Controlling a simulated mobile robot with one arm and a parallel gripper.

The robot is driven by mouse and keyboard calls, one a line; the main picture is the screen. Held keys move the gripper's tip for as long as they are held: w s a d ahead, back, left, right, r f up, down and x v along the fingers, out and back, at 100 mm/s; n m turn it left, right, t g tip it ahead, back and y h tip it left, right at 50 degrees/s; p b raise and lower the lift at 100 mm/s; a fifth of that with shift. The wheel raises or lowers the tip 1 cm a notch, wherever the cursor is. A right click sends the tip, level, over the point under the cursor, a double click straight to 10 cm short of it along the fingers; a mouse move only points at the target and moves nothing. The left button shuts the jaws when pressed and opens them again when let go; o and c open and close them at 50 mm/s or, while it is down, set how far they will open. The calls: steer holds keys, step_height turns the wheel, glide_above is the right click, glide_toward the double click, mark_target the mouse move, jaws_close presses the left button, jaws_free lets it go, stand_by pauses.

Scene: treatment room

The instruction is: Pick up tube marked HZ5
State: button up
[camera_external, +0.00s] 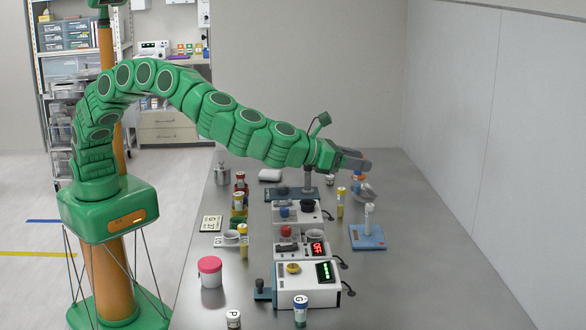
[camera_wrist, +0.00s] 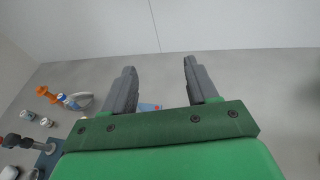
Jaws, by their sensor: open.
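No marking HZ5 can be read in either view, so I cannot tell which tube it is. Several small labelled tubes stand on the grey table: a yellow one (camera_external: 340,203) right of the middle device, another yellow one (camera_external: 243,241) to the left, and a blue-capped one marked G (camera_external: 300,311) and a white one marked P (camera_external: 233,320) at the front. My gripper (camera_external: 357,160) is over the far right part of the table. In the wrist view my gripper (camera_wrist: 159,66) is open, with nothing between its fingers.
White devices (camera_external: 307,292) stand in a row along the table's middle. A pink-lidded jar (camera_external: 210,272) is at the left. A blue stand with a white upright (camera_external: 367,237) is on the right. A grey wall (camera_external: 480,120) borders the right side. The table's front right is clear.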

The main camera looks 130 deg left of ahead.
steer(key=w+d+r+m+t+h, duration=0.2)
steer(key=w+d+m+h, duration=0.15)
steer(key=d, duration=0.55)
steer(key=w+d+r+m+t+h, duration=0.25)
steer(key=d+m, duration=0.25)
steer(key=d, duration=0.4)
steer(key=w+d+r+m+t+h, duration=0.2)
steer(key=w+d+m+t+h, duration=0.15)
steer(key=d, duration=0.45)
steer(key=s+d+f+m+g+h, duration=0.25)
steer(key=d+f+m, duration=0.2)
steer(key=d, duration=0.45)
steer(key=s+d+f+m+g+h, duration=0.2)
steer(key=s+d+f+m, duration=0.1)
steer(key=d+m, duration=0.4)
steer(key=m+g+y, duration=0.6)
steer(key=g+y, duration=0.5)
steer(key=y, duration=0.4)
glide_toward(240, 234)
steer(key=a+r, duration=0.3)
steer(key=r, duration=1)
step_height(240, 234, down, 15)
steer(key=shift+r+x, duration=0.15)
steer(key=shift+x, duration=1.8)
steer(key=shift+r+x, duration=0.15)
steer(key=shift+x, duration=1.75)
